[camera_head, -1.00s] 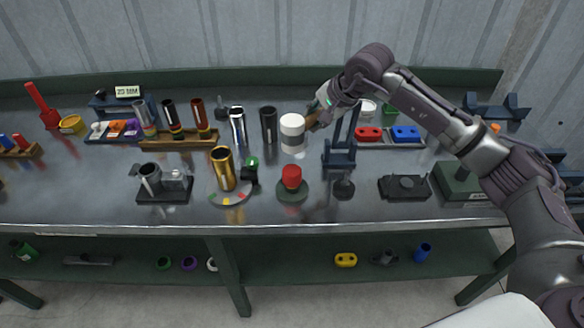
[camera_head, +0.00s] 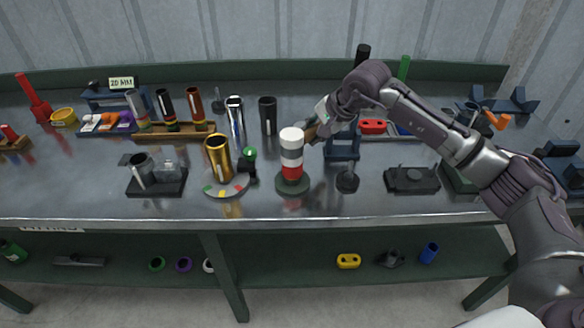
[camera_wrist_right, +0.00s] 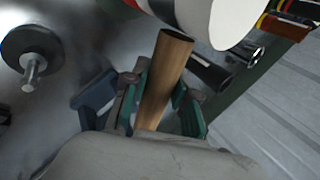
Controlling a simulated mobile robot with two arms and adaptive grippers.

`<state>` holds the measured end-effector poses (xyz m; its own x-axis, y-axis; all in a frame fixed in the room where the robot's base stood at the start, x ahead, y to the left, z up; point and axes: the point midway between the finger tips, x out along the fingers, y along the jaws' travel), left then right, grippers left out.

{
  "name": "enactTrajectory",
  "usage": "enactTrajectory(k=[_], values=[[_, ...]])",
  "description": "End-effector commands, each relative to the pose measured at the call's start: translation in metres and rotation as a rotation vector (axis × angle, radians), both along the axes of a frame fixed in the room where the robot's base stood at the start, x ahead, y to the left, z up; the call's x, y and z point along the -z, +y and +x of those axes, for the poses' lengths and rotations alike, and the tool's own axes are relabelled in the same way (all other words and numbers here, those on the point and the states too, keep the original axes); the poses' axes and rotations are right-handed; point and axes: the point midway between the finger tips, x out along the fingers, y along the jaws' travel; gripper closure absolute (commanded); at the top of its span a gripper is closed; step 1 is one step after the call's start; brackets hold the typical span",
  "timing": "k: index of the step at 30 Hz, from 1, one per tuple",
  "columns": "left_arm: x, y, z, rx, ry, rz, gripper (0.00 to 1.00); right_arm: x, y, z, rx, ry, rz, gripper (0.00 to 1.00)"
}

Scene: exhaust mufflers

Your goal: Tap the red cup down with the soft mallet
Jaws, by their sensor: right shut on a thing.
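The red cup (camera_head: 292,173) sits on a round dark green base near the front middle of the bench. The soft mallet's white and grey head (camera_head: 291,141) is upright directly over the cup and hides its top. I cannot tell whether they touch. My right gripper (camera_head: 315,129) is shut on the mallet's wooden handle, to the right of the head. In the right wrist view, the wooden handle (camera_wrist_right: 167,75) lies between the green finger pads (camera_wrist_right: 162,105), and the white mallet head (camera_wrist_right: 218,18) shows at the top. My left gripper is not in view.
A gold cylinder (camera_head: 217,156) on a coloured dial stands left of the cup. Dark and chrome tubes stand behind. The bench's front strip is clear.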

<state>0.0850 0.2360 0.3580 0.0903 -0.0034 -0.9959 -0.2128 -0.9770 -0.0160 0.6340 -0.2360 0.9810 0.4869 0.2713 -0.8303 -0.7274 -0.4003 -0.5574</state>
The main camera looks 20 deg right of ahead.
Motion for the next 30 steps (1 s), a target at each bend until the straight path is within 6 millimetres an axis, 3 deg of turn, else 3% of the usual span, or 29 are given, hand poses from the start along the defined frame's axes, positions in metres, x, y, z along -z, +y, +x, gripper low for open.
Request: enactTrajectory(k=[5,18,30], values=[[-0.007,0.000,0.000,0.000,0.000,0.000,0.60,-0.014,-0.001,0.001,0.002,-0.004,0.001,1.00],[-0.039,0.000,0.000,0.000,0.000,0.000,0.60,-0.075,-0.001,0.001,0.001,-0.005,0.002,1.00],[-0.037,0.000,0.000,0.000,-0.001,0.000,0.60,-0.076,-0.001,0.001,0.001,-0.003,0.001,1.00]])
